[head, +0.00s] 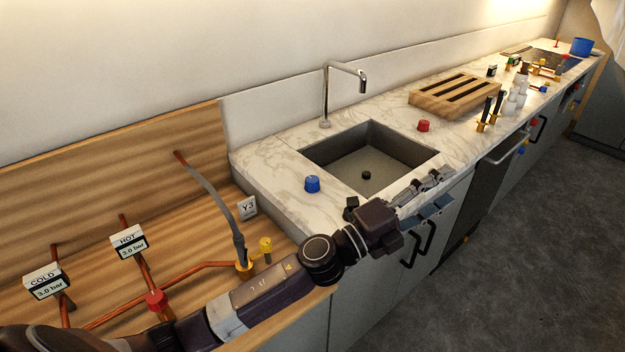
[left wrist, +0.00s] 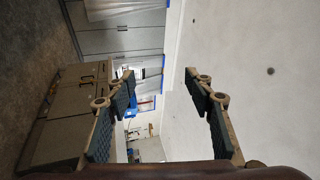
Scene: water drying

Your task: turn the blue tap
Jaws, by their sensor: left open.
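The blue tap (head: 312,184) is a round blue knob on the marble counter, at the left front of the sink (head: 366,165). A red knob (head: 423,126) sits on the counter to the right of the sink. My left arm comes in from the lower left, and my left gripper (head: 432,191) is over the front edge of the counter, right of the blue tap and apart from it. Its fingers also show in the left wrist view (left wrist: 160,110), spread wide with nothing between them. I cannot pick out the blue tap in the left wrist view. My right gripper is not in view.
A curved metal faucet (head: 327,95) stands behind the sink. A wooden rack (head: 455,96) and several bottles stand farther right. Copper pipes with a red valve (head: 156,299) and COLD and HOT gauges (head: 129,243) are at the left. The counter around the blue tap is clear.

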